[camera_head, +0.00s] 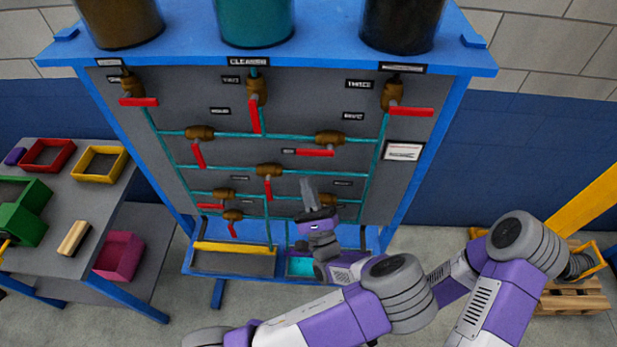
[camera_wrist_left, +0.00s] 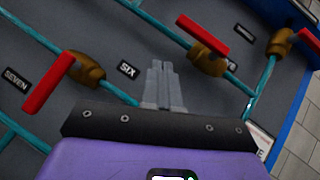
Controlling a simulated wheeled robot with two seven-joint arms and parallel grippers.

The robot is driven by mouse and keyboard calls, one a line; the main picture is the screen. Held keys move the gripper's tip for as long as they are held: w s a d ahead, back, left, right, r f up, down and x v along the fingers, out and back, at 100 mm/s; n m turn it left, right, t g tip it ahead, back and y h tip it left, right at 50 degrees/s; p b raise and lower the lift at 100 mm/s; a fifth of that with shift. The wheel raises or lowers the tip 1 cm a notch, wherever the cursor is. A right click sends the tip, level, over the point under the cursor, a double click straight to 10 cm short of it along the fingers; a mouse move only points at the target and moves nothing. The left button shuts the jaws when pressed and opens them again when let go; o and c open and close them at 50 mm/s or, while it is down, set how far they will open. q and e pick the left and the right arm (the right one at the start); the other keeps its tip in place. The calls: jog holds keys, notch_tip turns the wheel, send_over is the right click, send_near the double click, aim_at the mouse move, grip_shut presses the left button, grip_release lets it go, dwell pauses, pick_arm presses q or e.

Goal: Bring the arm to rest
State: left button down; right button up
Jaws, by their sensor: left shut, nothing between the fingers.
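My left gripper (camera_head: 307,190) is shut and empty, with its fingers pointing up in front of the lower middle of the grey valve panel (camera_head: 300,110). In the left wrist view its closed fingertips (camera_wrist_left: 164,66) lie between two brown valves with red handles, near the label SIX (camera_wrist_left: 128,69). One red handle (camera_wrist_left: 48,84) is to the left, by the label SEVEN. The other red handle (camera_wrist_left: 203,35) is to the upper right. I cannot tell whether the fingers touch the panel.
The blue frame (camera_head: 345,57) carries several tanks on top. Below the panel are a yellow-edged tray (camera_head: 235,262) and a teal bin (camera_head: 300,266). A side table (camera_head: 90,195) with coloured bins stands left. A wooden pallet (camera_head: 575,298) and a yellow post (camera_head: 585,200) are at right.

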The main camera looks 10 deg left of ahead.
pick_arm(q)
jog(key=s+d+f+b, duration=0.1)
jog(key=s+f, duration=0.4)
jog(key=shift+s+f, duration=0.2)
jog(key=shift+s, duration=0.15)
